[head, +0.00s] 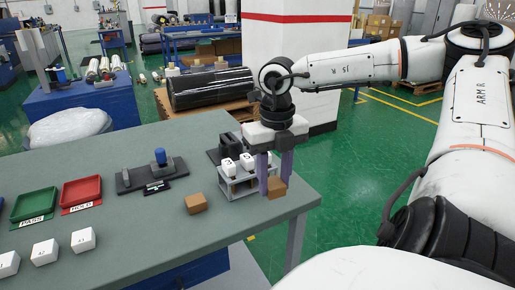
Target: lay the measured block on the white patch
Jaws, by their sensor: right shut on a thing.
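My right gripper (274,183) points down over the right end of the table, its purple fingers shut on a brown block (277,189). Whether this block touches the tabletop or hangs just above it, I cannot tell. A second brown block (196,203) lies on the table to the left of the gripper. A dark measuring device with a blue knob (160,156) stands further left. I cannot make out a flat white patch; part of the table behind the gripper is hidden. My left gripper is not in view.
A grey rack (238,185) with white cubes stands close beside the right gripper's left finger. A green tray (35,204), a red tray (81,190) and several white blocks (83,240) are at the left. The table's front middle is clear.

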